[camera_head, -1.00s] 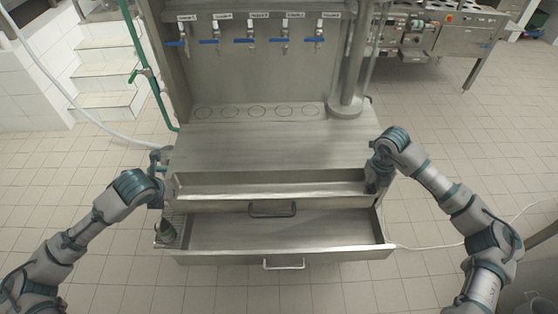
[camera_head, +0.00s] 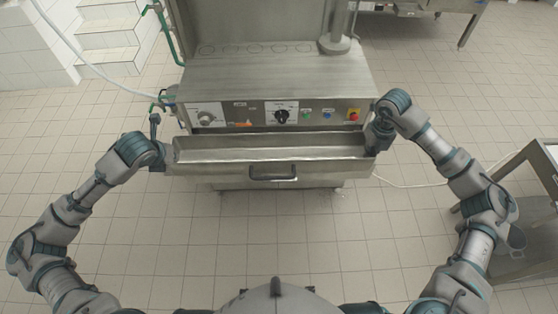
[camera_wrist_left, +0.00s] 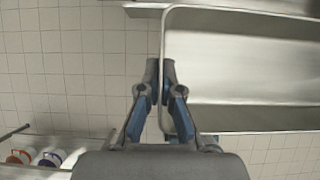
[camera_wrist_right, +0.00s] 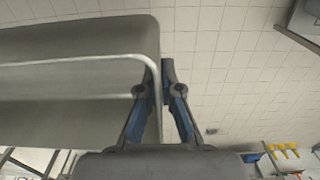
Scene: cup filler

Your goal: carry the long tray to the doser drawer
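An open drawer is not visible now; the tray covers that part of the machine front.
The steel machine (camera_head: 275,72) has a control panel (camera_head: 260,116) with knobs and buttons just behind the tray. A metal table (camera_head: 520,215) stands at the right. White steps (camera_head: 108,35) and a hose are at the back left. The tiled floor in front is clear.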

